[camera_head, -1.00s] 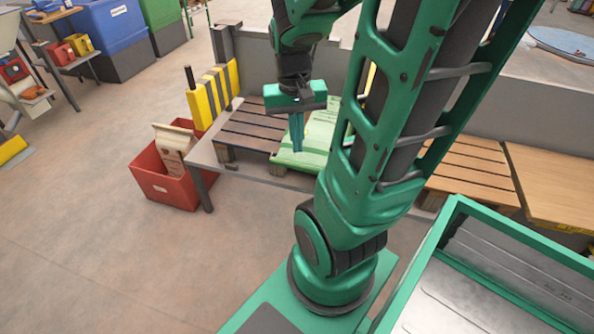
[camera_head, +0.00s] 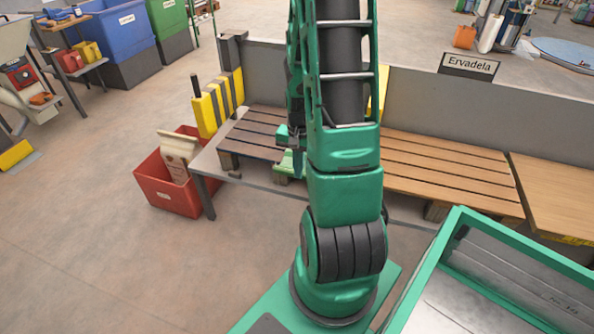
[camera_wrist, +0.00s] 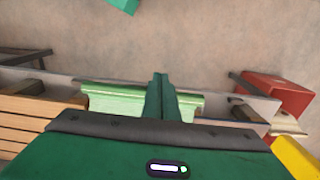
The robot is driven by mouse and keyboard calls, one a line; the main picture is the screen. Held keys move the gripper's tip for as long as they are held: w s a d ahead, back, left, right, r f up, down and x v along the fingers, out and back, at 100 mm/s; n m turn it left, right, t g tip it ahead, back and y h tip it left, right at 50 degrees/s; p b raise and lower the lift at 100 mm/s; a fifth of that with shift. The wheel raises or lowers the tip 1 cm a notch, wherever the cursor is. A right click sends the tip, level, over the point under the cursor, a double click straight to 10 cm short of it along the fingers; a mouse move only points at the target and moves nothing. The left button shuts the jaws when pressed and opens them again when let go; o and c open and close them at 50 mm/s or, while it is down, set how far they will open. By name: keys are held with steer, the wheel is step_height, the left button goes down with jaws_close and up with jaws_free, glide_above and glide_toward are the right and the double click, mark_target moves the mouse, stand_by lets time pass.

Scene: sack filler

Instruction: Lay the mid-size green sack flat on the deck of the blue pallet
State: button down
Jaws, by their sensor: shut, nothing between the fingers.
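A light green sack (camera_wrist: 115,98) lies across the bench of slatted pallets in the wrist view. In the head view my arm hides most of it, and only a small green edge (camera_head: 287,163) shows. My gripper's fingers (camera_wrist: 160,80) are together and empty, in front of the sack in the wrist view. I cannot tell whether they touch it. The slatted decks that show are brown: a dark one (camera_head: 256,127) at the left and a lighter one (camera_head: 440,166) at the right. No deck in view looks blue.
A red crate (camera_head: 160,195) holding a pale sack (camera_head: 178,150) stands on the floor at the left. A yellow and black striped guard (camera_head: 207,112) stands by the dark deck. A grey wall (camera_head: 430,100) runs behind. A green-framed tray (camera_head: 425,245) is at the lower right.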

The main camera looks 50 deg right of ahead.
steer(key=w+d+f, duration=0.1)
steer(key=d+f, duration=0.2)
steer(key=f, duration=0.5)
steer(key=shift+w+d, duration=0.2)
steer(key=shift+d, duration=0.15)
steer(key=shift+d, duration=0.1)
steer(key=w+d, duration=0.1)
steer(key=d, duration=0.2)
steer(key=w+d, duration=0.1)
steer(key=d, duration=0.1)
steer(key=w+d, duration=0.1)
steer(key=d, duration=0.2)
steer(key=shift+w+d, duration=0.25)
steer(key=shift+d, duration=0.1)
